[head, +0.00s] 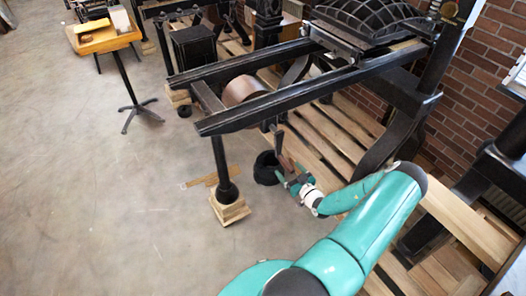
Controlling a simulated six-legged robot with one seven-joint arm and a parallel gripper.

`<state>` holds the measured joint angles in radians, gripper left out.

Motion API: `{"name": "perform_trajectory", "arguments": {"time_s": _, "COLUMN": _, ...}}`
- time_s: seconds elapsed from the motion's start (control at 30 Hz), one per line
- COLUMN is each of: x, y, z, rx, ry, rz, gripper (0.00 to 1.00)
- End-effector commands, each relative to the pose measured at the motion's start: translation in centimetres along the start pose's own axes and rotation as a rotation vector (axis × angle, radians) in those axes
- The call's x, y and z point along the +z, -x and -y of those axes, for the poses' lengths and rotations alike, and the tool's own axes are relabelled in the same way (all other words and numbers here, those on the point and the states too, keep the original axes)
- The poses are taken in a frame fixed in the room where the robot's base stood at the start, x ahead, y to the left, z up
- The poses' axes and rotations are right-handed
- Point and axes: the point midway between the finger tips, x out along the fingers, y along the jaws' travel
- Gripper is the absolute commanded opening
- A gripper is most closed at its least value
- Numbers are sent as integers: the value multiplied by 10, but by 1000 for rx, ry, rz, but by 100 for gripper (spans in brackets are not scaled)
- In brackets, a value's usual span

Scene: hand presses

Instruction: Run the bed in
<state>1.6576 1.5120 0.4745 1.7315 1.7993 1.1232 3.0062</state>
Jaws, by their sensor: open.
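A black hand press has two long rails (300,102) reaching out toward the lower left. A dark bed-like flat part (335,42) with a black ribbed grid (375,18) lies across the rails at the upper right. A copper-brown drum (243,91) sits between the rails. Below the near rail hangs a dark crank (278,140) with a brownish grip (286,163). My gripper (284,174), teal and white, is open at the lower end of this grip. The grip seems to be between or just in front of the fingers; contact cannot be told.
The rail's front leg stands on stacked wooden blocks (230,208). A black round object (267,168) is on the floor beside the gripper. Wooden pallet slats (335,125) lie under the press, with a brick wall (491,55) at right. Open floor (90,190) lies at left.

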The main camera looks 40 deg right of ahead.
Motion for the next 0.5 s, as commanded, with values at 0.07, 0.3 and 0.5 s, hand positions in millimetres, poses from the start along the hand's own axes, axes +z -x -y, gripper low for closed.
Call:
{"name": "perform_trajectory", "arguments": {"time_s": 0.07, "x": 0, "y": 7, "z": -1, "rx": 2, "ry": 0, "rz": 1, "gripper": 82}}
{"name": "perform_trajectory", "arguments": {"time_s": 0.3, "x": 0, "y": 29, "z": -2, "rx": 3, "ry": 1, "rz": 1, "gripper": 82}}
{"name": "perform_trajectory", "arguments": {"time_s": 0.5, "x": 0, "y": 47, "z": -2, "rx": 4, "ry": 1, "rz": 0, "gripper": 82}}
